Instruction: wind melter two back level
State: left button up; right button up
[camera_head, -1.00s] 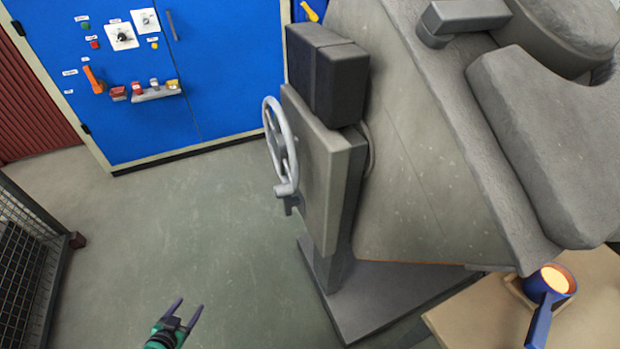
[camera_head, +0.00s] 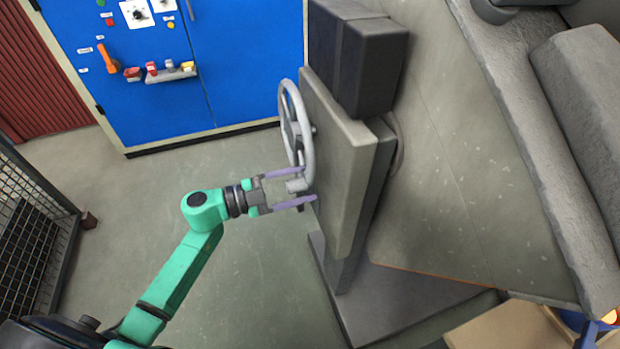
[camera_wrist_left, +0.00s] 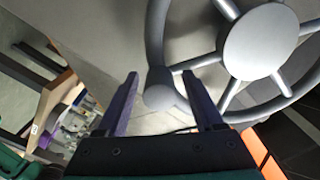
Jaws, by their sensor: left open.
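The melter (camera_head: 450,160) is a large grey body on the right, its edges slanted in the picture. A pale handwheel (camera_head: 284,110) sits on the left face of its stand, and the wheel also shows in the left wrist view (camera_wrist_left: 262,42). The wheel's crank knob (camera_wrist_left: 160,92) is at the low side of the rim. My left gripper (camera_head: 306,186) is open, its two purple fingers on either side of the knob. In the left wrist view the knob lies between the fingertips; I cannot tell whether they touch it. My right gripper is out of view.
A blue cabinet (camera_head: 235,75) with switches and an orange lever (camera_head: 108,59) stands behind. A mesh cage (camera_head: 30,225) is at the left. A wooden table (camera_head: 510,328) with a blue vessel is at the lower right. Open floor lies left of the stand.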

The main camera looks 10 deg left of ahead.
pick_arm(q)
jog(key=shift+x, duration=1.1)
jog(key=c, duration=1)
jog(key=shift+f, duration=0.1)
grip_shut()
